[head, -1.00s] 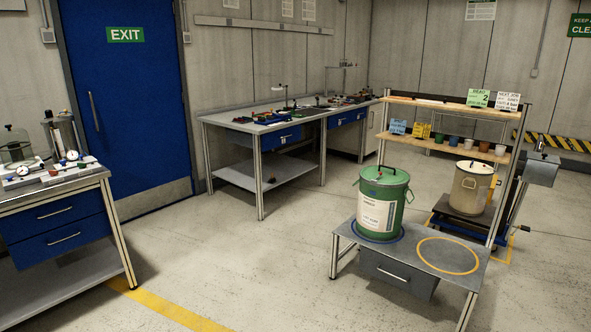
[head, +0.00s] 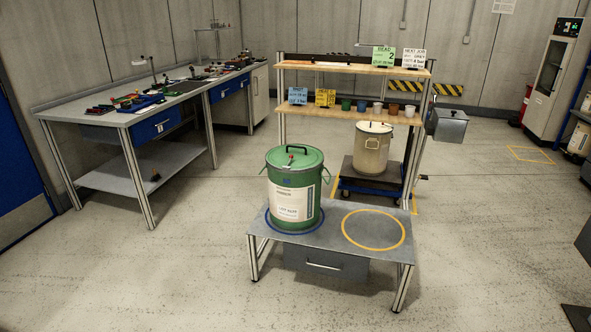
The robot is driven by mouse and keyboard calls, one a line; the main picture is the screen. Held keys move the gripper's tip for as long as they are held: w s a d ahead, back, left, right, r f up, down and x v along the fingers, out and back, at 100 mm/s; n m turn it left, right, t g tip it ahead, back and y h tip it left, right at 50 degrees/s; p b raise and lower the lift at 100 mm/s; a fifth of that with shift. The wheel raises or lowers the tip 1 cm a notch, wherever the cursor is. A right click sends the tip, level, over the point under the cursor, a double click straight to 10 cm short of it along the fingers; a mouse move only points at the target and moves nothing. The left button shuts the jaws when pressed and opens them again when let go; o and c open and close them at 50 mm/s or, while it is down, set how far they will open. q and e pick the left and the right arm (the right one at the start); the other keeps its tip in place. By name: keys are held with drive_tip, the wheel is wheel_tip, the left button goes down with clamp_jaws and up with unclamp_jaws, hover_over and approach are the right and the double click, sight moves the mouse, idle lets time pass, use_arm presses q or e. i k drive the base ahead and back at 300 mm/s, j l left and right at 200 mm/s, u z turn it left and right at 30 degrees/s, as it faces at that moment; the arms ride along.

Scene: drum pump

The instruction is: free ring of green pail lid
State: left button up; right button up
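The green pail (head: 293,200) stands upright on a low grey bench (head: 326,238), inside a blue ring marking at its left side. Its green lid (head: 294,158) is on top, with a small dark fitting with a red part (head: 291,154) at the middle. A rim band runs around the lid's edge; I cannot make out its closure at this distance. A white label (head: 291,204) is on the pail's front, and wire handle parts show at its sides. Neither of my grippers is in view.
A yellow ring (head: 373,229) marks an empty spot on the bench. Behind stands a cream pail (head: 373,150) on a dark cart, below shelves with small cups and signs (head: 384,57). A long workbench (head: 150,105) is at the left. The floor (head: 150,270) in front is clear.

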sight(305, 158)
drive_tip(key=i+j, duration=0.25)
drive_tip(key=i+j+z, duration=0.35)
drive_tip(key=i, duration=0.55)
drive_tip(key=i+j+z, duration=0.35)
drive_tip(key=i+j, duration=0.35)
drive_tip(key=i+j+z, duration=0.35)
drive_tip(key=i+j, duration=0.5)
